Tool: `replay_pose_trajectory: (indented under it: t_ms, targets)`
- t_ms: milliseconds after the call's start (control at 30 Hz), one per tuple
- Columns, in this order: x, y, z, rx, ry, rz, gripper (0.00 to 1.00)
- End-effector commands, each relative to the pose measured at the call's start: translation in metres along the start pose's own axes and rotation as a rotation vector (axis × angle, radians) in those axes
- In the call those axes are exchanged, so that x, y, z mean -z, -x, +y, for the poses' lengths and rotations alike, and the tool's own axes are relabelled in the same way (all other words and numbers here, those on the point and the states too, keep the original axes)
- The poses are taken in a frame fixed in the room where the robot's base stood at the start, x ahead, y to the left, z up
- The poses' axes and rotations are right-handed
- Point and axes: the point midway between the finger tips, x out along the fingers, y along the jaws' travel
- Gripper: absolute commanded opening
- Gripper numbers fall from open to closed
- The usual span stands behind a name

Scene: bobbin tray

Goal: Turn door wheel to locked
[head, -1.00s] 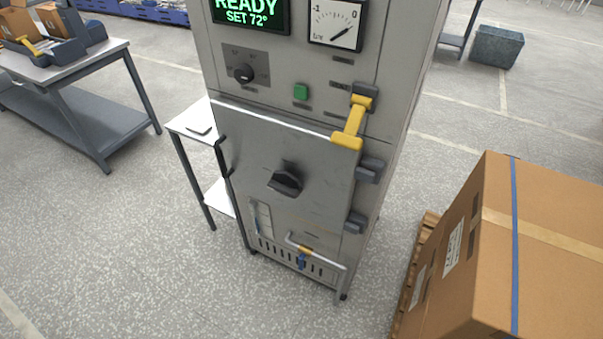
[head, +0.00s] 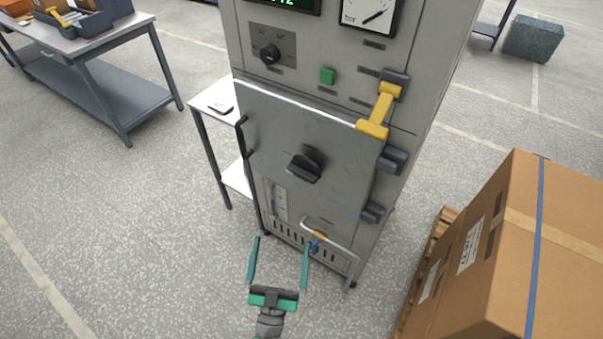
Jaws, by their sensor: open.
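The door wheel (head: 305,167) is a dark knob in the middle of the grey metal door (head: 340,150) of a tall cabinet. Its grip bar runs nearly level, tilted slightly down to the right. My gripper (head: 280,245) is at the bottom centre, with two long teal fingers spread wide. It is open and empty, below the wheel and apart from it in the picture. Any lock marking near the wheel is too small to read.
A yellow-handled lever (head: 380,110) sits at the door's upper right, and a bent pipe with a blue valve (head: 315,243) at its bottom. A large cardboard box (head: 500,260) on a pallet stands right. A small white side table (head: 215,105) stands left. Floor in front is clear.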

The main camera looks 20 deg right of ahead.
Motion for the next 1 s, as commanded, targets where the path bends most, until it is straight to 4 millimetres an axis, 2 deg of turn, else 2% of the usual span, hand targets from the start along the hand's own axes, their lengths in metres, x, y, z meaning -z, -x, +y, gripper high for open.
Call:
replay_pose_trajectory:
  t_ms: [33,200,400,500,767,1000]
  targets:
    - [-0.005,-0.020,-0.005,-0.043,0.007,0.015,1.00]
    - [-0.024,-0.073,-0.011,-0.194,0.053,0.023,1.00]
    - [-0.037,-0.119,-0.018,-0.326,0.102,-0.005,1.00]
    - [-0.041,-0.132,-0.019,-0.365,0.119,-0.019,1.00]
    - [-0.043,-0.151,-0.015,-0.394,0.131,-0.030,1.00]
    - [-0.042,-0.188,0.000,-0.394,0.130,-0.028,1.00]
